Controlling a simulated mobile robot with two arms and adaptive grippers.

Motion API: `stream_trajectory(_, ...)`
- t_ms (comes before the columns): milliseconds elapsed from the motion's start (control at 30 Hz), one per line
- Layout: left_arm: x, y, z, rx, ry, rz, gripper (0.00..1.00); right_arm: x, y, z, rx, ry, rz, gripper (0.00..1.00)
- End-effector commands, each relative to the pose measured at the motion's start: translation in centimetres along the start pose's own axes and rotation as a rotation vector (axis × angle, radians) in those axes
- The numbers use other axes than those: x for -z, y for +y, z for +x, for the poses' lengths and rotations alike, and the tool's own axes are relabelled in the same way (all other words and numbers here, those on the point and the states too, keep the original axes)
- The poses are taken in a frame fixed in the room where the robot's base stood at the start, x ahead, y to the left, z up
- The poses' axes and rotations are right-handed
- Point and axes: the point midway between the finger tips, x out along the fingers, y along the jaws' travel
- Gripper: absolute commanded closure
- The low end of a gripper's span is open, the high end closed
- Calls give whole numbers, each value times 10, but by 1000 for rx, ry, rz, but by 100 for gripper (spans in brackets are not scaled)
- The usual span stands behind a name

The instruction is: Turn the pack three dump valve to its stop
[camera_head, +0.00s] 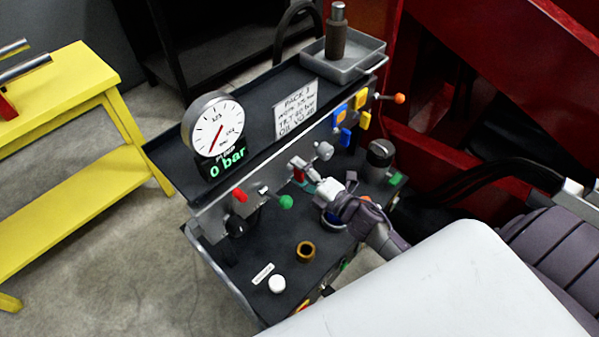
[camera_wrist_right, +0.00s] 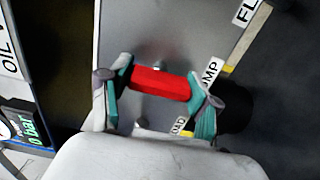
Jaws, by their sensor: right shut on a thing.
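A red valve handle (camera_wrist_right: 160,83) lies between the teal pads of my right gripper (camera_wrist_right: 158,88) in the wrist view. The gripper is shut on it, with one finger at each end. In the head view the gripper (camera_head: 312,182) is at the front panel, and a bit of the red handle (camera_head: 298,174) shows beside it. A label ending in "UMP" (camera_wrist_right: 211,74) is near the right finger; its first letter is hidden. The placard (camera_head: 296,108) above the panel reads "PACK 3". The round gauge (camera_head: 213,125) has a display (camera_head: 222,163) reading 0 bar. My left gripper is out of view.
A second red handle (camera_head: 240,195) and a green knob (camera_head: 286,202) are left of the gripper. A brass ring (camera_head: 306,252) and a white cap (camera_head: 277,284) sit on the lower shelf. A yellow bench (camera_head: 60,85) stands left.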

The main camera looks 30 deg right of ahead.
Motion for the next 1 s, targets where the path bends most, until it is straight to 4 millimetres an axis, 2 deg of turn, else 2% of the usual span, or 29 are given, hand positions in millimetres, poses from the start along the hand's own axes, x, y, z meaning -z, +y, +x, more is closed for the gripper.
stream_trajectory(300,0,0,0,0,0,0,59,1,-2,-1,4,1,-6,73)
stream_trajectory(333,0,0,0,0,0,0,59,1,-2,-1,4,1,-6,35)
stream_trajectory(467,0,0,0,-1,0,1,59,0,-1,-1,3,1,-5,13)
stream_trajectory(833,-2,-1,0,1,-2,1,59,0,-1,-3,2,0,-4,12)
stream_trajectory(1000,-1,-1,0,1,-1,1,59,0,-2,-24,6,0,-4,12)
